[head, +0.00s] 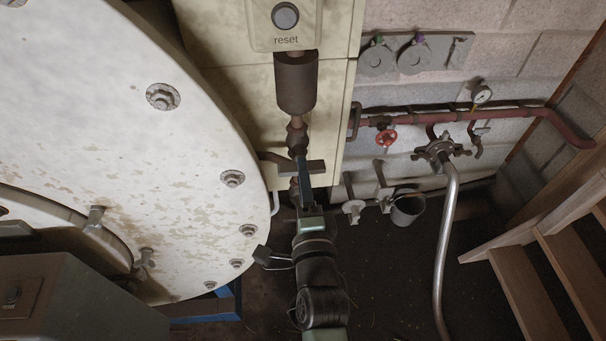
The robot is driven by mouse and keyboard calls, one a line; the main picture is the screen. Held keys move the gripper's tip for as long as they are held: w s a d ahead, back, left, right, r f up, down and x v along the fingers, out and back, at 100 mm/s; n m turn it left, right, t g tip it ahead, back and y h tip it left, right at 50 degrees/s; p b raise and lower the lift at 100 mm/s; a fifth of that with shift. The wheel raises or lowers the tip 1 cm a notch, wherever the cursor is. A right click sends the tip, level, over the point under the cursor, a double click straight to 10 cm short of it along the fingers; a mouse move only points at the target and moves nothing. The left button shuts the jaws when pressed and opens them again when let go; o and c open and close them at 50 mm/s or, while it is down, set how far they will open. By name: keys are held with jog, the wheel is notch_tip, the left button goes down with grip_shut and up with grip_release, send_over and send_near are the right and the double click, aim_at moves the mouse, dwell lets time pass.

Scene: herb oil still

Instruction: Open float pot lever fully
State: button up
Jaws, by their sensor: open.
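The float pot (296,82) is a dark brown cylinder below the reset panel in the head view. A pipe with a valve body (296,136) runs down from it. What looks like the valve's lever (303,172) is a narrow dark blue strip, pointing down the picture from the valve. My gripper (306,188) is open at the lever's lower end, with my arm coming up from the bottom of the picture. The gripper hides part of the lever and pipe. I cannot tell whether the fingers touch the lever.
A large pale round still door (110,120) with bolts fills the left. The cream cabinet with the reset button (285,15) stands behind the pot. To the right are a red handwheel (386,138), a steel hose (447,230), a bucket (408,209) and wooden stairs (530,290).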

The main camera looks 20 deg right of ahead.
jog(key=shift+w, duration=0.1)
grip_shut()
jog(key=shift+n, duration=0.4)
jog(key=shift+f+n+b, duration=0.1)
jog(key=shift+n+b, duration=2.85)
jog(key=shift+n, duration=5.75)
grip_release()
